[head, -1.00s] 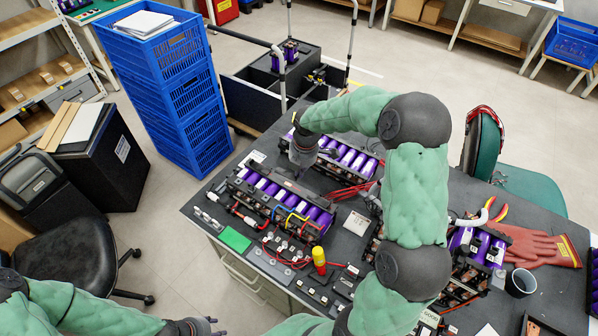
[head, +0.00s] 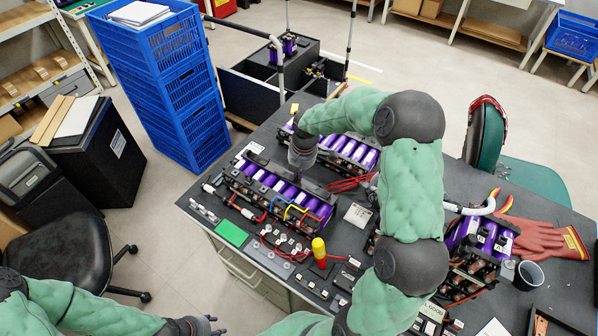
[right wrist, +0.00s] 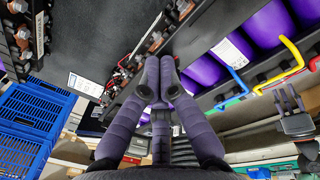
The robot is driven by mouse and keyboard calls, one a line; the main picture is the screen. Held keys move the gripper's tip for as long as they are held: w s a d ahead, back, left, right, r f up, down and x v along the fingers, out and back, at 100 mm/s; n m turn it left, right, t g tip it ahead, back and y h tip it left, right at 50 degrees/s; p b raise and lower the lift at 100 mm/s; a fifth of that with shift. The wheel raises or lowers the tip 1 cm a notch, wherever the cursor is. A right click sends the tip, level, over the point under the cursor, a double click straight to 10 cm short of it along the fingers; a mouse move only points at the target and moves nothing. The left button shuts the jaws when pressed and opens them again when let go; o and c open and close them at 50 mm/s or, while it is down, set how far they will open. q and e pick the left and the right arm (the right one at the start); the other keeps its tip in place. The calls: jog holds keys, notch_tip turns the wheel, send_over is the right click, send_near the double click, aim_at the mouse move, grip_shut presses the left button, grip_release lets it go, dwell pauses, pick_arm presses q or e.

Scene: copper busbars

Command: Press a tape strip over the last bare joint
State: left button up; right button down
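A battery module with purple cells (head: 285,192) lies on the dark bench, with red, blue and yellow leads along its near side. A second purple module (head: 352,150) lies behind it. My right gripper (head: 298,176) points down at the far edge of the front module. In the right wrist view its purple fingers (right wrist: 159,62) are together at the tips, with nothing clearly seen between them. Purple cells (right wrist: 265,25) and coloured leads show beside them. I cannot make out a tape strip or which joint is bare. My left gripper (head: 200,326) is low at the left, away from the modules.
A yellow and red-handled tool (head: 319,250) stands among small parts on the front of the bench. A green card (head: 231,232) lies at the left front. Another module (head: 480,240), red gloves (head: 540,238) and a dark cup (head: 527,274) are at the right.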

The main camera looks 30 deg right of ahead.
jog(key=shift+f, duration=0.25)
dwell(0.6)
jog(key=shift+f, duration=0.15)
dwell(1.1)
jog(key=c, duration=1.4)
grip_release()
jog(key=shift+s+a, duration=0.1)
jog(key=shift+o, duration=0.2)
notch_tip(320, 180, up, 12)
jog(key=s, duration=0.1)
jog(key=shift+s+d, duration=0.15)
jog(key=shift+d, duration=0.1)
